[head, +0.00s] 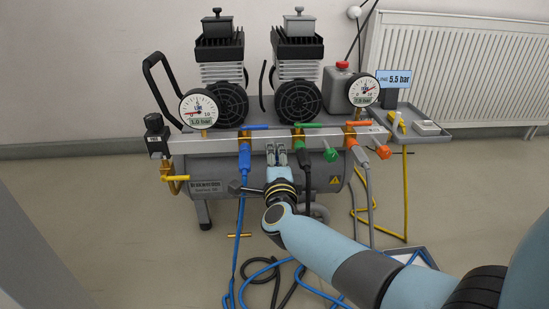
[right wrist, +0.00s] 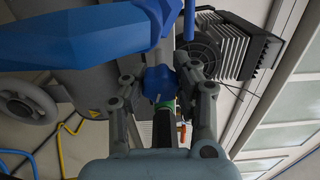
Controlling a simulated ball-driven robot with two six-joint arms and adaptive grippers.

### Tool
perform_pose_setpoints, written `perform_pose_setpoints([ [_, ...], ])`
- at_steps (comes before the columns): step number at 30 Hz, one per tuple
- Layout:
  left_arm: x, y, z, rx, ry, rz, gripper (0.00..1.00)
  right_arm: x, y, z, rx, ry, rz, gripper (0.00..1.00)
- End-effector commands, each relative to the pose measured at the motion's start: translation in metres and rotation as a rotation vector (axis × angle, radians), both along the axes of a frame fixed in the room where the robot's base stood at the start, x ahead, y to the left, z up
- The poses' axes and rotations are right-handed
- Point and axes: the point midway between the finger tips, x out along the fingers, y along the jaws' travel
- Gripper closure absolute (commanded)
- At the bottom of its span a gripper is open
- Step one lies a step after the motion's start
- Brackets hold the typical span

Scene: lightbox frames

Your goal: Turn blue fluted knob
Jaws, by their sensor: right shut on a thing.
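The blue fluted knob (right wrist: 159,80) shows in the right wrist view, between the two fingers of my right gripper (right wrist: 160,92). The fingers touch it from both sides and are shut on it. In the head view my right gripper (head: 277,156) reaches the front of the compressor (head: 208,186), just below the manifold rail (head: 220,141). The knob is hidden there behind my gripper and wrist. My left gripper is not in view.
A blue hose coupling (head: 245,163) hangs close left of my right gripper; it looms large in the wrist view (right wrist: 85,38). Two gauges (head: 198,108) (head: 363,91) stand above. Hoses (head: 240,225) lie on the floor.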

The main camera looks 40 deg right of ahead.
Motion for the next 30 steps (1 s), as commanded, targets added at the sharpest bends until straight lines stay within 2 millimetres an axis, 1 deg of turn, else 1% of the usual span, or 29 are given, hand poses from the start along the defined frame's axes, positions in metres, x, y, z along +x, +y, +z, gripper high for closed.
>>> perform_pose_setpoints([
  [15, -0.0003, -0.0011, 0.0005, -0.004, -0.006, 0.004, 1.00, -0.0012, 0.0004, -0.0021, 0.017, -0.005, 0.000, 1.00],
  [16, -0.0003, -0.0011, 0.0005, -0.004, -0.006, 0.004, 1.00, -0.0012, 0.0004, -0.0021, 0.017, -0.005, 0.000, 0.69],
  [21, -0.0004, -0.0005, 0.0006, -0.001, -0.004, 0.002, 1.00, -0.0008, 0.0002, -0.0015, 0.016, -0.006, 0.000, 0.46],
  [30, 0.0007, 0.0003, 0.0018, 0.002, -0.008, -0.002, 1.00, -0.0022, 0.0013, -0.0009, 0.016, -0.008, 0.000, 0.46],
])
